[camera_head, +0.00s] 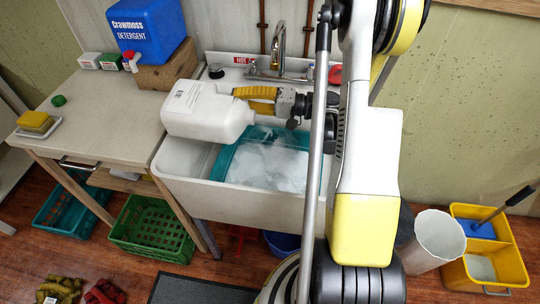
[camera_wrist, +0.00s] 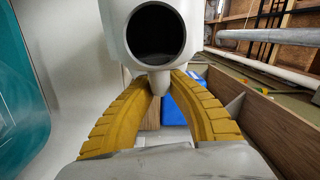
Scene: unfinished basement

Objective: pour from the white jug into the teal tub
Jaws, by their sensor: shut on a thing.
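The white jug (camera_head: 205,112) is tipped onto its side in the air over the left part of the sink, its narrow end to the right. My gripper (camera_head: 240,92), with yellow fingers, is shut on its handle. In the wrist view the jug's dark round mouth (camera_wrist: 153,5) faces the camera, and my gripper (camera_wrist: 158,88) closes around the handle below it. The teal tub (camera_head: 229,156) sits in the sink, right of and below the jug, holding whitish, foamy-looking contents. Its side shows in the wrist view (camera_wrist: 20,95). No stream shows from the mouth.
The white sink (camera_head: 225,197) has a tap (camera_head: 279,45) behind. The left counter (camera_head: 105,110) holds a blue detergent container (camera_head: 150,30) on a wooden block (camera_head: 166,73), and a sponge (camera_head: 35,121). A yellow mop bucket (camera_head: 500,260) and white bin (camera_head: 437,240) stand right.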

